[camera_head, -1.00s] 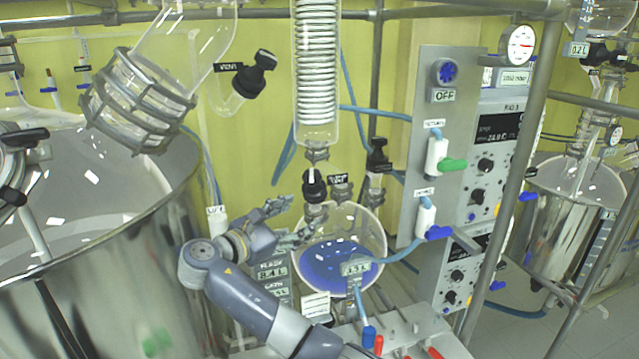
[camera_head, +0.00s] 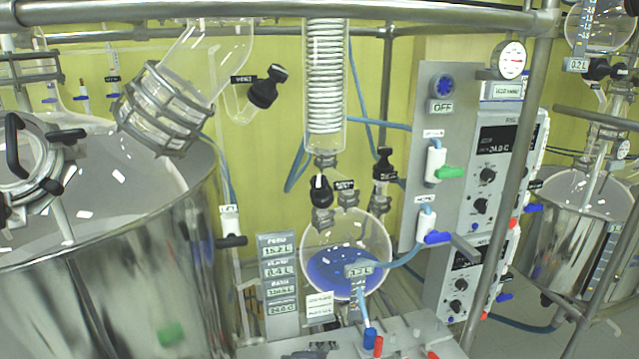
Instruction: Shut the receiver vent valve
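The receiver flask (camera_head: 318,240) is a round glass vessel holding blue liquid, below the coiled condenser (camera_head: 325,85). A black-handled valve (camera_head: 321,190) with a white mark stands on its neck, under the condenser. A second black-topped valve (camera_head: 384,166) stands on a stem at the flask's upper right, its knob upright. I cannot tell for certain which of the two is the receiver vent valve, nor whether either is open or shut. Neither of my grippers is in view.
A black-capped valve (camera_head: 264,88) on a glass arm hangs at upper left. A large steel vessel (camera_head: 110,270) fills the left. A control panel (camera_head: 428,150) with green and blue handles stands right of the flask. Steel rails cross above. A readout stack (camera_head: 279,285) stands front left of the flask.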

